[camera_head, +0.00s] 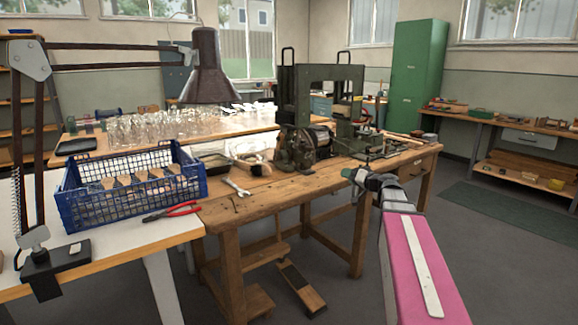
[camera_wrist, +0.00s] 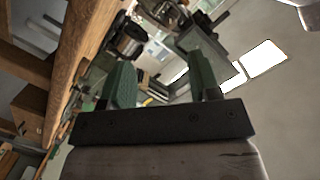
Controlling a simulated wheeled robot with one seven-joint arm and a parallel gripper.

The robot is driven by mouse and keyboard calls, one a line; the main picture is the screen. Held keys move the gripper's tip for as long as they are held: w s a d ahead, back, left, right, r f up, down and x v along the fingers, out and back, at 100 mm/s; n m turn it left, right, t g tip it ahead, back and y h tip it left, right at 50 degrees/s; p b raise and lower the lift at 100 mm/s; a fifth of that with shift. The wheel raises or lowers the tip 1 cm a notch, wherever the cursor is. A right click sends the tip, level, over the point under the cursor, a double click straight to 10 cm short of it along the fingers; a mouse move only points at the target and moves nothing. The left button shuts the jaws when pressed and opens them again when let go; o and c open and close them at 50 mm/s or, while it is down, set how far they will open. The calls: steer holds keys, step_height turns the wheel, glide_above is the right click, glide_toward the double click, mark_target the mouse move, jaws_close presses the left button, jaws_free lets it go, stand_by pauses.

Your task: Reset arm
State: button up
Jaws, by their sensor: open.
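My gripper (camera_head: 352,176) is at the end of my pink and grey arm, just off the front right of the wooden workbench (camera_head: 262,197). In the wrist view its two green fingers (camera_wrist: 163,85) stand apart with nothing between them. The tufting machine (camera_head: 327,110), a dark green metal frame with a motor, stands on the bench beyond and to the left of my gripper. The wrist view is tilted and shows a wooden beam and parts of the room past the fingers.
A blue crate (camera_head: 130,203) with several wooden blocks sits on the white table at left. Red pliers (camera_head: 172,213), a wrench (camera_head: 237,188) and a brush (camera_head: 256,165) lie nearby. A lamp (camera_head: 207,66) hangs over the tables. Open floor (camera_head: 480,270) lies at right before a green cabinet (camera_head: 417,80).

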steer(key=s+a+f+g+h, duration=0.2)
steer(key=s+a+f+g, duration=0.1)
steer(key=s+f, duration=0.4)
steer(key=s+a+f+g+h, duration=0.2)
steer(key=s+f+g, duration=0.25)
steer(key=f, duration=0.45)
steer(key=s+a+f+g+h, duration=0.25)
steer(key=s+f, duration=0.35)
steer(key=f, duration=0.3)
steer(key=s+d+f+g+h, duration=0.2)
steer(key=s+f+g+h, duration=0.1)
steer(key=s, duration=0.5)
step_height(320, 180, down, 2)
steer(key=shift+s+f+h, duration=0.2)
steer(key=shift+s+h, duration=0.05)
steer(key=shift+h, duration=0.2)
